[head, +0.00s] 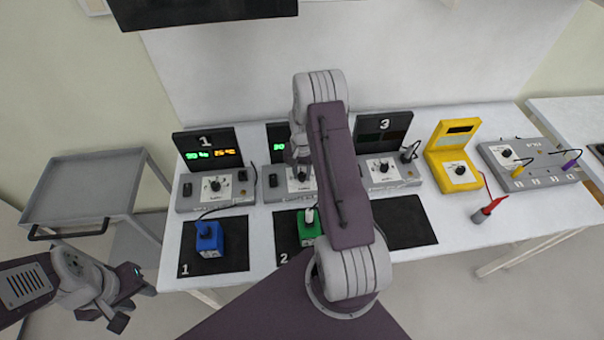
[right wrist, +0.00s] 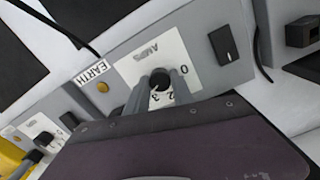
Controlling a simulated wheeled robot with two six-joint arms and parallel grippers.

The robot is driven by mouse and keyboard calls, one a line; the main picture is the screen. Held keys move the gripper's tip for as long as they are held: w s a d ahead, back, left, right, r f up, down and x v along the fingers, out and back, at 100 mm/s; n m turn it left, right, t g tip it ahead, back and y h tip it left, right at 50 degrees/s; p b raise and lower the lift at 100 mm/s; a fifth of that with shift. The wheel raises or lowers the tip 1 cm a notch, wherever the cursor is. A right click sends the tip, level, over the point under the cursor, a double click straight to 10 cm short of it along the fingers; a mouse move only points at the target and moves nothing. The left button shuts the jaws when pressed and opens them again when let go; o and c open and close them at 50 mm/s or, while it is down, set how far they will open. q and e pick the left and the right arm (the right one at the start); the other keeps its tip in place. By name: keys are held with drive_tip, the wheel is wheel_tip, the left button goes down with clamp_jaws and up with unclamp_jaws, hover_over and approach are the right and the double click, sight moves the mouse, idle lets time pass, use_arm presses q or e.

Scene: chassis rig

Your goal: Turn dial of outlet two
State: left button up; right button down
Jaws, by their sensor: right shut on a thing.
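The outlet two unit (head: 268,191) stands in the middle of the bench, partly hidden behind my right arm. Its dark display (head: 279,139) shows green digits on the left side. Its dial (right wrist: 160,82) is a black knob on a white plate marked AMPS, with 0, 2 and 3 visible. My right gripper (right wrist: 163,88) is shut on the dial, with a finger on either side of it; in the head view the gripper (head: 300,160) is mostly hidden by my arm. My left gripper (head: 122,300) hangs in front of the bench at the lower left, clear of everything; its opening is unclear.
Outlet one (head: 212,187) and outlet three (head: 388,172) flank outlet two. A blue block (head: 208,240) and a green block (head: 310,232) sit on black mats. A yellow meter (head: 455,160), a red probe (head: 484,213) and a grey trolley (head: 88,185) stand around.

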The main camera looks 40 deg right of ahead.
sight(302, 174)
drive_tip(key=shift+w+r+m, duration=0.15)
drive_tip(key=shift+m, duration=0.75)
drive_tip(key=c, duration=1.1)
unclamp_jaws()
wheel_tip(302, 174, up, 9)
drive_tip(key=b, duration=0.1)
drive_tip(key=shift+b, duration=0.4)
